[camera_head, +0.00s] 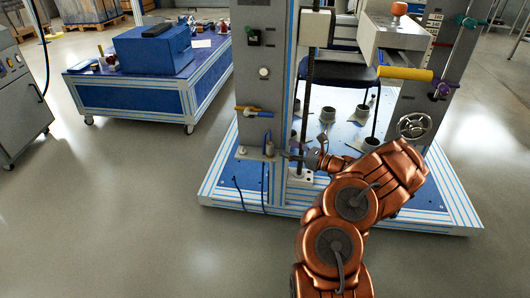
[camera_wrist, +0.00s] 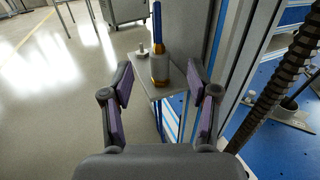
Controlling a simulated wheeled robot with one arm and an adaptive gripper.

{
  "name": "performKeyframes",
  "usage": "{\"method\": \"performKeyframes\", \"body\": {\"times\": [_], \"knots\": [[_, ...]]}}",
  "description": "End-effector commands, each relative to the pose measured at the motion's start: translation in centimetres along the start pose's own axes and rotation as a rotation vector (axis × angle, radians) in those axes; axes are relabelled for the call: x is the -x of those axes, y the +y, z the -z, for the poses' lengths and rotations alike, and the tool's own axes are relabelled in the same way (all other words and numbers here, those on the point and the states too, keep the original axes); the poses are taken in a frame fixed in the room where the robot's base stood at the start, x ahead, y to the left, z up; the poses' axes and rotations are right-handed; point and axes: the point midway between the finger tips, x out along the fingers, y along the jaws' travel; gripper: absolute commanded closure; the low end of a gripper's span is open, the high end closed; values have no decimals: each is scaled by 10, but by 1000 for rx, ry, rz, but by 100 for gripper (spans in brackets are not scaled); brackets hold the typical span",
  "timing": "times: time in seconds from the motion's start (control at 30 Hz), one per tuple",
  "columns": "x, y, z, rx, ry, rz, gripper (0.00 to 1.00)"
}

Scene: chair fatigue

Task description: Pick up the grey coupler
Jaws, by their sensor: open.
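The grey coupler (camera_head: 269,147) is a small upright cylinder on a ledge (camera_head: 252,155) at the front of the machine's left column. In the wrist view the coupler (camera_wrist: 160,70) stands on the ledge (camera_wrist: 178,80), with a brass-coloured lower part. My gripper (camera_head: 287,152) is just right of the coupler in the head view. In the wrist view my open gripper (camera_wrist: 160,82) has one finger to each side of the coupler's line, with nothing held. Whether the fingertips reach around it is unclear.
A blue and yellow handle (camera_head: 253,110) juts from the column above the coupler; it also shows in the wrist view (camera_wrist: 157,30). A small pale knob (camera_wrist: 157,48) stands on the ledge. The column (camera_head: 262,70) and a dark threaded rod (camera_wrist: 285,80) are close right of my gripper.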

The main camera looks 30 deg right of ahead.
Motion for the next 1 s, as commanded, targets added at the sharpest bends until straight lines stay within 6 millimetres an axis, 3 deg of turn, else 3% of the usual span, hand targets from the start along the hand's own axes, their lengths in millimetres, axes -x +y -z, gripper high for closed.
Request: {"method": "performKeyframes", "body": {"times": [0.73,1.0], "knots": [[-76,6,8,0,0,-10,40],[-82,5,5,-1,-1,-7,40]]}}
